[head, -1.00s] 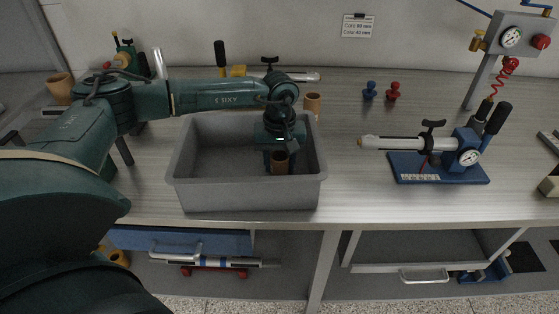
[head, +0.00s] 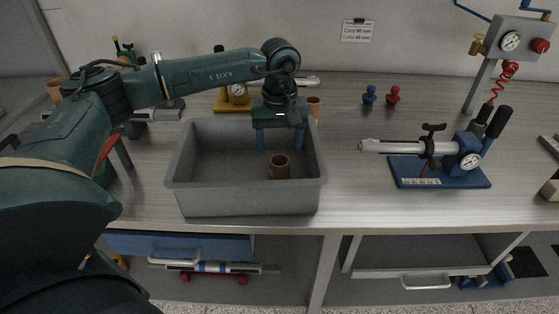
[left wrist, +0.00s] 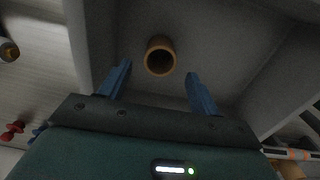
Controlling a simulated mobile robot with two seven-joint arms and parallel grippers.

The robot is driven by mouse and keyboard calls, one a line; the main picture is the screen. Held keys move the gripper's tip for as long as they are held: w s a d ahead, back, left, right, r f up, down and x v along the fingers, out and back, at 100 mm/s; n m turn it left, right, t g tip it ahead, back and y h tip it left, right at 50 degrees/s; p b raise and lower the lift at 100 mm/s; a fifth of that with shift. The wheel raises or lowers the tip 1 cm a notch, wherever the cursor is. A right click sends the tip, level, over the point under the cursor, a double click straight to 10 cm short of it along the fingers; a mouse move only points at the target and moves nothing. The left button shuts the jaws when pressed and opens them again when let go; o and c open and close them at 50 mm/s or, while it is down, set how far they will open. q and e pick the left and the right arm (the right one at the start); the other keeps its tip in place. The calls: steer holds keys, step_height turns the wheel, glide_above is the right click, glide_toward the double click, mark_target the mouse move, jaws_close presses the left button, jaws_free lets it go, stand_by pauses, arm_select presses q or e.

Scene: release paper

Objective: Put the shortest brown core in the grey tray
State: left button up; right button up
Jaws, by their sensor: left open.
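A short brown core (head: 279,168) stands upright on the floor of the grey tray (head: 245,202), in its right part. In the left wrist view the core (left wrist: 160,57) shows as a ring with a dark hollow. My left gripper (head: 277,150) is above the core, apart from it, with its two blue fingers spread and nothing between them. The open fingers also show in the left wrist view (left wrist: 159,88). Another brown core (head: 314,106) stands on the bench behind the tray's right wall, and one more (head: 57,90) is at the far left. My right gripper is out of view.
A blue-based fixture with a gauge (head: 440,172) stands right of the tray. A yellow-based fixture (head: 235,103) is behind the tray. Blue (head: 369,95) and red (head: 393,95) knobs stand at the back. The bench between tray and blue fixture is clear.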

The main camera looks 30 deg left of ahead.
arm_select(q)
step_height(320, 180, up, 5)
steer(key=shift+r, duration=0.1)
stand_by(0.7)
